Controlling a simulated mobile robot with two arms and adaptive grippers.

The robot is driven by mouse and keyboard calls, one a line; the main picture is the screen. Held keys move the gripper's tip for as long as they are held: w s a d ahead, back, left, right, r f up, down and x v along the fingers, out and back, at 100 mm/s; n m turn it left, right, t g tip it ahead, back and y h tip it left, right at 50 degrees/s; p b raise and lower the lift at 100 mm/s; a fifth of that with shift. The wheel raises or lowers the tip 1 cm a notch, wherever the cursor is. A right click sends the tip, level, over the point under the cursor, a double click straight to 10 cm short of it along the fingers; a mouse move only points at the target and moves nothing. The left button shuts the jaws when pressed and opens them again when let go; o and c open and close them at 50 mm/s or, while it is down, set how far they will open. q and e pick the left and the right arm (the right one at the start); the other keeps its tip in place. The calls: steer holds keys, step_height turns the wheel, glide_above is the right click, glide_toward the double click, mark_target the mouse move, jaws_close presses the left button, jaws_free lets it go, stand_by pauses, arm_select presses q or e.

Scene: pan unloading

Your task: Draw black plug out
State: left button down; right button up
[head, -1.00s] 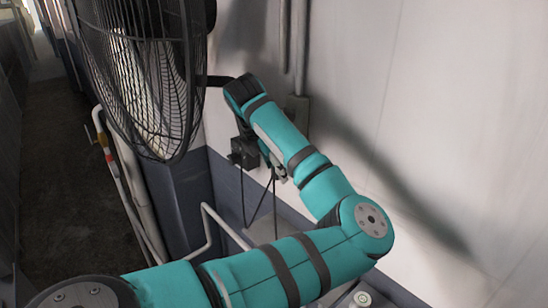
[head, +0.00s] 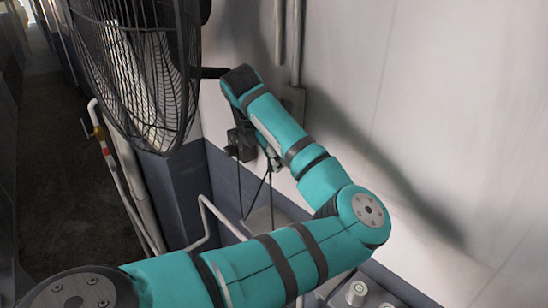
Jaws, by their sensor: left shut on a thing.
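My left arm reaches in from the lower left to the wall, its wrist bent down beside the fan. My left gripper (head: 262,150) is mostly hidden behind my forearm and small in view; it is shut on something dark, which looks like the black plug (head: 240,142). A dark block shows there, close to the wall, with thin black cords hanging below it. I cannot make out the fingertips or whether the plug sits in a socket. My right gripper is not in view.
A large black-caged fan (head: 140,75) stands close to the left of my wrist. A grey wall box (head: 293,100) with vertical conduits (head: 287,40) is behind my forearm. A pale bent pipe (head: 207,215) stands below. The wall at right is clear.

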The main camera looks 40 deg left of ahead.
arm_select(q)
steer(key=shift+s, duration=0.2)
stand_by(0.3)
steer(key=shift+s, duration=0.4)
steer(key=shift+s, duration=0.1)
steer(key=shift+s+a+f, duration=0.1)
steer(key=shift+s+a, duration=0.1)
steer(key=shift+s, duration=1)
